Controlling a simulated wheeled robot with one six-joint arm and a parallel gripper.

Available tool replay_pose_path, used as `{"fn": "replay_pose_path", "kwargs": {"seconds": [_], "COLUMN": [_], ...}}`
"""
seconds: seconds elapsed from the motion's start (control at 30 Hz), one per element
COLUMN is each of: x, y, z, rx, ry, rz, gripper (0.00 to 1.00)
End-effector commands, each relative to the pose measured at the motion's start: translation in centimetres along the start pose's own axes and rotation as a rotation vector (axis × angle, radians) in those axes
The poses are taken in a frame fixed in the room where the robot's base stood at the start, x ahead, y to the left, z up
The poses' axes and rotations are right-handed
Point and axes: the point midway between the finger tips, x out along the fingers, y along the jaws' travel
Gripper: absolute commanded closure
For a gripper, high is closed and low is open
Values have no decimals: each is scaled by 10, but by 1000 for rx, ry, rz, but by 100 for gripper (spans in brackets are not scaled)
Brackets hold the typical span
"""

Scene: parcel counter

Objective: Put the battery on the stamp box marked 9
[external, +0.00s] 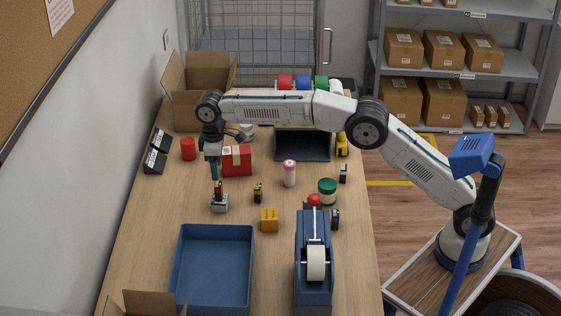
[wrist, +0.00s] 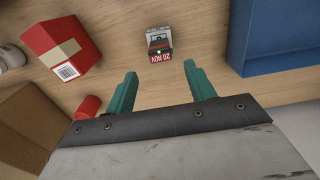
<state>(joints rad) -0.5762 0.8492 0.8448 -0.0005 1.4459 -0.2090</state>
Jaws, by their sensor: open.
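My gripper (external: 214,172) points down with its green fingers apart and empty. In the wrist view the fingertips (wrist: 161,74) are spread with nothing between them. Just below them in the external view stands a small grey block (external: 219,205) with a dark and red part on top. In the wrist view this grey block (wrist: 157,33) has a red label reading "20 NOV" and a small green light, ahead of the fingertips. A small black and yellow block (external: 258,193), possibly a battery, stands to its right. An orange-yellow box (external: 270,219) has dark print too small to read. I cannot make out a 9.
A blue tray (external: 212,228) lies in front, beside a blue tape dispenser (external: 314,280). A red box (external: 237,161) and a red cylinder (external: 188,149) stand behind. A white bottle (external: 289,174) and green-lidded jar (external: 327,191) stand right. Bare wood lies between them.

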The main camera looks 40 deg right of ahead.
Motion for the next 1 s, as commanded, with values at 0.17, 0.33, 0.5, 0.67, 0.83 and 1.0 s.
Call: {"fn": "replay_pose_path", "kwargs": {"seconds": [0.17,0.33,0.5,0.67,0.83,1.0], "x": [-18,-22,-25,-58,-113,-150], "y": [0,0,2,25,60,79], "z": [0,0,3,36,118,216], "rx": [0,0,4,55,163,276], "ry": [-1,0,1,11,27,42], "rz": [0,0,0,3,8,13], "gripper": [46,46,46,46,46,46]}}
